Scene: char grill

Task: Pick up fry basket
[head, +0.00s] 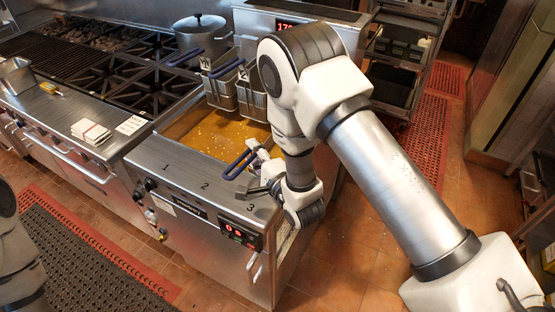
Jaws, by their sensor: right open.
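Two wire fry baskets, a left one (219,88) and a right one (252,98), hang at the back of the fryer above the yellow oil (205,135). Their blue handles point to the left. Another blue looped handle (238,164) sticks out over the fryer's front edge, near number 2; any basket it belongs to is hidden behind my right arm. My right gripper (259,177) is open close beside this handle, above the front ledge. I cannot tell whether they touch. Only part of my left arm shows at the left edge; its gripper is out of view.
The fryer's front ledge (175,170) has numbers 1 to 3. A stove with a lidded pot (200,35) stands behind left. White cards (90,131) lie on the left counter. A shelf rack (400,65) stands at the back. Tiled floor (365,240) is clear at right.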

